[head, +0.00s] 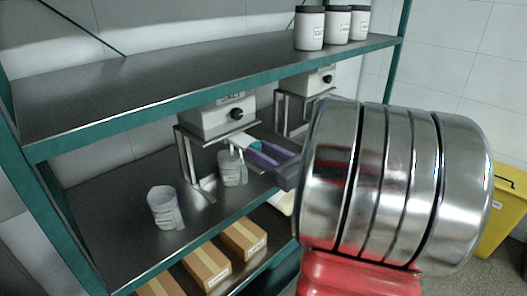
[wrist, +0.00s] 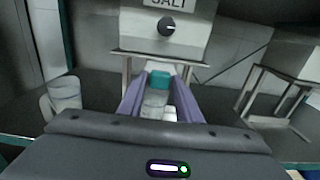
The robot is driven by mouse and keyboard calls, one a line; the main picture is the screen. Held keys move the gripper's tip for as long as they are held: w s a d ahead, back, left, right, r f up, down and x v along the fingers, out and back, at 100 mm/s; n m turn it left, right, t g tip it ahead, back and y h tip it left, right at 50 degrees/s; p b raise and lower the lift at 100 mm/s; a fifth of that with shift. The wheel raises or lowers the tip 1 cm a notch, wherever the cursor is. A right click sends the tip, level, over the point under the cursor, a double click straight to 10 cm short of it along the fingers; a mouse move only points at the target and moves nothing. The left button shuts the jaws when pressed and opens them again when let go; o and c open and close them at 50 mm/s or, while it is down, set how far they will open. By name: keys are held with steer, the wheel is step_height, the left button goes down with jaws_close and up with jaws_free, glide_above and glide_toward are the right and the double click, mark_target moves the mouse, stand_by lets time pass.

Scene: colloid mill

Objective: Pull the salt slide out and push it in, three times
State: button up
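The salt dispenser (head: 218,117) is a grey box with a black knob and a SALT label, standing on a metal stand on the middle shelf. It also shows in the wrist view (wrist: 140,30). Its slide (head: 239,140) is a pale strip sticking out of the front, with a teal end (wrist: 158,81). My gripper (head: 262,150) is at this end, with purple fingers on either side of the teal piece in the wrist view (wrist: 160,88). Whether the fingers press on it is unclear. A pale labelled cup (head: 232,168) stands below the slide.
Another cup (head: 164,207) stands on the shelf to the left. A second dispenser (head: 312,82) on a stand is to the right. Lidded jars (head: 310,28) are on the upper shelf (head: 130,90), boxes (head: 243,239) on the lower one. A yellow bin (head: 505,205) is at far right.

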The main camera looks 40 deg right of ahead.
jaws_close()
stand_by(0.3)
